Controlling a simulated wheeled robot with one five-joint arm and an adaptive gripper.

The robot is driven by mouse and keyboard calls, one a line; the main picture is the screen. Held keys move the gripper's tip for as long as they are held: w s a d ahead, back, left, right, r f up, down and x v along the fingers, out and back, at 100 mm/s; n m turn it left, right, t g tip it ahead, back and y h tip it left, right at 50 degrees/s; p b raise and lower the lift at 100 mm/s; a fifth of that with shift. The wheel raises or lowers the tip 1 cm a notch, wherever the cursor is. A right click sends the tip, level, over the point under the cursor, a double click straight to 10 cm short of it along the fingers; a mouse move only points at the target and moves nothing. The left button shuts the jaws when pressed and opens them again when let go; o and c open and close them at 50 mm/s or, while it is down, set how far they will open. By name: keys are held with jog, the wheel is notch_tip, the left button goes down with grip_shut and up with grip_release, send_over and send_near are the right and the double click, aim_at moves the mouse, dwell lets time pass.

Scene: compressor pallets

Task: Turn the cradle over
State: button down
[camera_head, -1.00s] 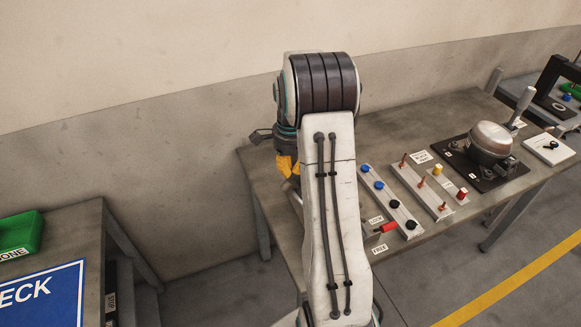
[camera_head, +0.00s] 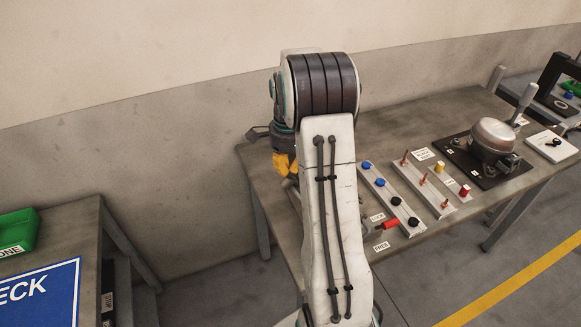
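I cannot clearly make out the cradle; my arm covers part of the table where a lever with a red grip (camera_head: 391,224) stands beside labels reading LOCK (camera_head: 377,217) and FREE (camera_head: 381,247). Grey metal parts show just beside this lever, partly behind my arm. My gripper, with yellow parts (camera_head: 284,163), is over the left end of the table, left of my arm. Its fingertips are mostly hidden, so I cannot tell whether it is open or holds anything.
Rails with blue and black knobs (camera_head: 389,197), copper pins and coloured caps lie right of my arm. A round metal compressor (camera_head: 494,137) sits on a black plate (camera_head: 463,158) with a lever. A green bin (camera_head: 17,231) and blue sign (camera_head: 40,292) are at left.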

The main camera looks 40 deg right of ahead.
jog(key=shift+f, duration=0.25)
jog(key=f+b, duration=0.1)
jog(key=b, duration=0.1)
jog(key=a+f+b, duration=0.1)
jog(key=b, duration=0.1)
jog(key=shift+w+a+f, duration=0.2)
jog(key=shift+a+f+b, duration=0.2)
jog(key=shift+f+b, duration=0.45)
jog(key=shift+b, duration=0.2)
jog(key=shift+a+f+b, duration=0.15)
jog(key=shift+f+b, duration=0.5)
jog(key=shift+b, duration=0.2)
notch_tip(320, 180, up, 12)
send_over(283, 177)
jog(key=shift+w+a, duration=0.15)
jog(key=shift+w, duration=0.25)
